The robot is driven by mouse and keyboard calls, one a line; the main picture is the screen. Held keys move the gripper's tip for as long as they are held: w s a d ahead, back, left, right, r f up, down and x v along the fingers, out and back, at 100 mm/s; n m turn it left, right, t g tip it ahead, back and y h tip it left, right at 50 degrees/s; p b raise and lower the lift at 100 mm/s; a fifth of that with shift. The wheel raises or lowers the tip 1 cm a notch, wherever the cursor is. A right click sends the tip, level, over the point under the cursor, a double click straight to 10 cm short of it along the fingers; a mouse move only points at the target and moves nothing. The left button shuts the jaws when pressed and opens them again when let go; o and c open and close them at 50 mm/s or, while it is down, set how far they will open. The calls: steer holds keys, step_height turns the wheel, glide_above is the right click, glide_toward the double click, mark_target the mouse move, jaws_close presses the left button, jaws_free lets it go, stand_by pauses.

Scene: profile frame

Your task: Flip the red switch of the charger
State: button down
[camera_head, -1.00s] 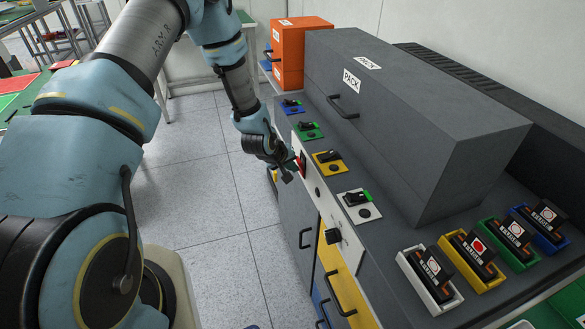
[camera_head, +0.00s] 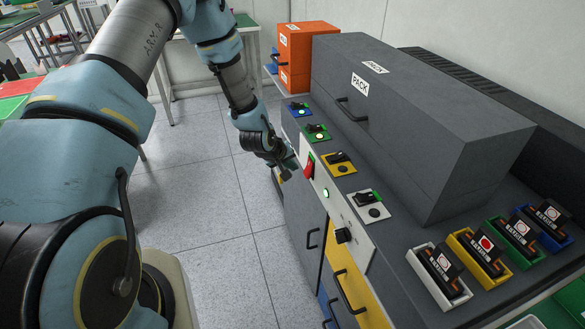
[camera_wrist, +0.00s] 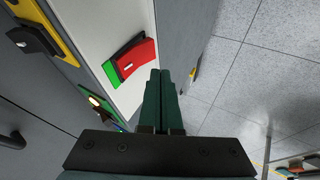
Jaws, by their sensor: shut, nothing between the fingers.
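The red switch (camera_head: 309,165) is on the white front panel of the grey charger (camera_head: 425,125). In the wrist view the red switch (camera_wrist: 136,60) shows large, with a green strip at one end and a white mark on its face. My gripper (camera_head: 284,175) is just left of the switch in the head view. In the wrist view the fingers of my gripper (camera_wrist: 163,75) are shut together with nothing between them, close beside the switch. A small gap seems to separate them. A round indicator (camera_head: 326,193) below the switch glows green.
Blue, green, yellow and white plates with black knobs line the charger's top edge; the yellow plate (camera_head: 341,169) is nearest the switch. Lamps on several plates are lit. A black knob (camera_head: 343,235) sticks out of the front panel. Free floor (camera_head: 215,225) lies left of the charger.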

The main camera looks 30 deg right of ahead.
steer(key=b+v, duration=0.2)
steer(key=v, duration=0.8)
steer(key=shift+r+b, duration=0.25)
steer(key=shift+b, duration=0.1)
steer(key=shift+d+f, duration=0.1)
